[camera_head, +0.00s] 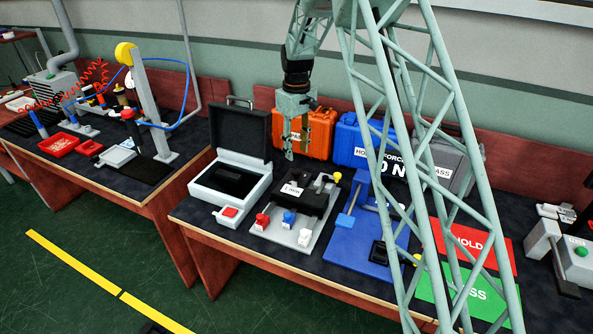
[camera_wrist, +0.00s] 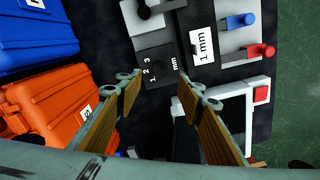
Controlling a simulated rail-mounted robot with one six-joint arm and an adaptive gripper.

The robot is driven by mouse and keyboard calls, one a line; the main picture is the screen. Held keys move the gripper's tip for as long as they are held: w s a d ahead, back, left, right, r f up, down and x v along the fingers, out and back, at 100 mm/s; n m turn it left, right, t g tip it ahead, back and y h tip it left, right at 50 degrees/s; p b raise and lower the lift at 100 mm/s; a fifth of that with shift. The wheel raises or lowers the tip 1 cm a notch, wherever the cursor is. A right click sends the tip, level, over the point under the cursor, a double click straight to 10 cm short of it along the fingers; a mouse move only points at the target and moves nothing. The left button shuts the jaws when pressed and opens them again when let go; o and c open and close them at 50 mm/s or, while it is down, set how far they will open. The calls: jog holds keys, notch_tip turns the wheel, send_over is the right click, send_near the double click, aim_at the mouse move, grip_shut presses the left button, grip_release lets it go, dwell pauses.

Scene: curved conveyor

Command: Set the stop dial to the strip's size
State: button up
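A grey fixture (camera_head: 308,235) stands on the bench below my gripper (camera_head: 297,152). A label reading "1 mm" (camera_head: 291,189) lies on its dark upper part; the label also shows in the wrist view (camera_wrist: 202,47). In the wrist view, a dark plate marked 1, 2, 3 and mm (camera_wrist: 158,72) lies just beyond my fingertips. I cannot make out a pointer or the setting on it. The strip itself cannot be told apart from the dark parts. My gripper is open and empty above the back of the fixture; its fingers show apart in the wrist view (camera_wrist: 160,85).
Red (camera_head: 262,222), blue (camera_head: 288,218) and white (camera_head: 304,238) knobs line the fixture's front. An open case (camera_head: 230,187) stands left, a blue stand (camera_head: 352,235) right. Orange (camera_head: 318,125) and blue (camera_head: 350,140) cases stand behind. My lattice column hides part of the right side.

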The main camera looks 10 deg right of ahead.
aim_at(297, 171)
jog(key=shift+f+b, duration=0.8)
jog(key=shift+f, duration=3.9)
jog(key=shift+c, duration=0.6)
jog(key=c, duration=0.7)
